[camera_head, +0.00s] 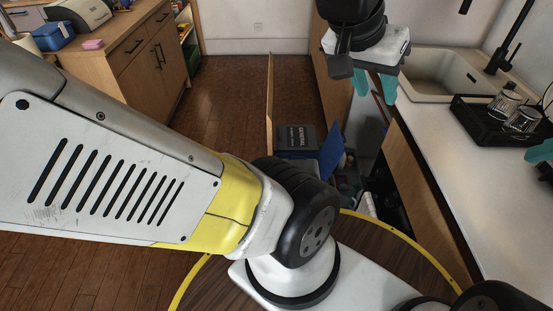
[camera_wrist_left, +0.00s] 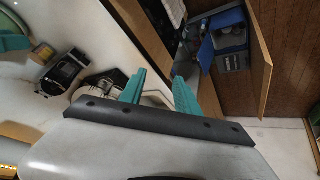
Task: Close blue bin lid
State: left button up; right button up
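The blue bin lid (camera_head: 332,151) stands raised and tilted beside a dark bin lid marked "GENERAL" (camera_head: 297,137), inside the open low cabinet. The blue lid also shows in the left wrist view (camera_wrist_left: 206,52), next to the open bin. My left gripper (camera_head: 375,92) is above and to the right of the lid in the head view, apart from it. Its two teal fingers are spread with nothing between them, as the left wrist view (camera_wrist_left: 158,82) also shows. Of my right gripper, only a teal finger part (camera_head: 540,152) shows at the right edge; its opening is hidden.
An open wooden cabinet door (camera_head: 269,105) stands left of the bins, and another wooden panel (camera_head: 415,185) is on the right. The white counter (camera_head: 455,150) holds a sink (camera_head: 440,72) and a black tray with glasses (camera_head: 475,118). The floor (camera_head: 225,100) at left is clear.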

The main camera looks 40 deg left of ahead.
aim_at(333, 149)
jog(key=u, duration=1.15)
jog(key=i+j+z, duration=0.4)
jog(key=j, duration=0.3)
jog(key=i+j+z, duration=0.15)
jog(key=i+j, duration=0.15)
jog(key=j, duration=0.1)
